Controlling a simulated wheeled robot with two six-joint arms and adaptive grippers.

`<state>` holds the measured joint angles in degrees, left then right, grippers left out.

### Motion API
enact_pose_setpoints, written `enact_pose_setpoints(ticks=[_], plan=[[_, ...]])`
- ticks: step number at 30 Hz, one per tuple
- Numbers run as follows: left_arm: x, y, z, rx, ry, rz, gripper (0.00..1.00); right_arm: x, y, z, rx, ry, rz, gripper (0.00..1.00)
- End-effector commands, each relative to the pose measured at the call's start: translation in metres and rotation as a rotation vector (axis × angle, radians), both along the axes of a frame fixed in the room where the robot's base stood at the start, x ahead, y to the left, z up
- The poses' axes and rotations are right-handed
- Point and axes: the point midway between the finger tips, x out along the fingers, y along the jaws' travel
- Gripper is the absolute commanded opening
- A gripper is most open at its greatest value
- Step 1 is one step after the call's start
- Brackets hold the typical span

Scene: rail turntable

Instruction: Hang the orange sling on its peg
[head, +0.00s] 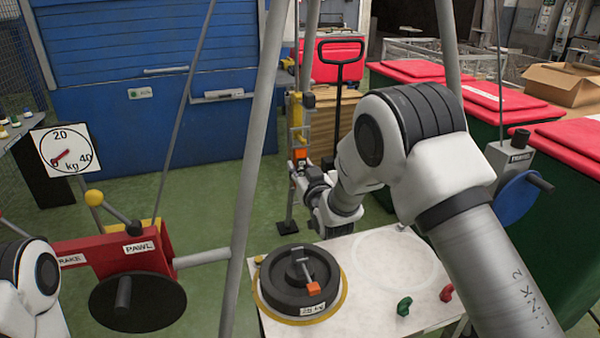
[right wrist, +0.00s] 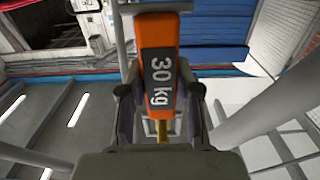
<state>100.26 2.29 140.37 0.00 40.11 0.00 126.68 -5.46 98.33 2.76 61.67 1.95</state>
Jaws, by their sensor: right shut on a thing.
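My right gripper (head: 303,172) is shut on the orange sling (head: 301,154), in front of a yellow and black post (head: 297,115). In the right wrist view the sling (right wrist: 157,45) stands between the two fingers of the gripper (right wrist: 160,115), with a dark "30 kg" label facing the camera. A thin yellow part shows below it. I cannot make out the peg, nor whether the sling touches the post. Part of my left arm shows at the lower left, but its gripper is out of view.
A black round weight (head: 270,290) with an orange-ended handle sits on the white table (head: 350,275). Green (head: 404,306) and red (head: 446,293) hooks lie to its right. Grey poles (head: 250,190) cross the view. A red PAWL winch (head: 110,250) and kg dial (head: 62,150) stand left.

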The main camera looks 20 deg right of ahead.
Motion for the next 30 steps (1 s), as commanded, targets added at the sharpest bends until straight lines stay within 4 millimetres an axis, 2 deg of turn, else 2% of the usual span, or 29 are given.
enact_pose_setpoints(ticks=[11,30], plan=[[0.0,0.0,0.0,0.0,0.0,0.0,0.4,-0.003,0.0,0.001,0.0,-0.001,0.0,0.0],[0.0,0.0,0.0,0.0,0.0,0.0,0.4,-0.041,-0.001,0.001,-0.001,-0.001,0.0,0.0]])
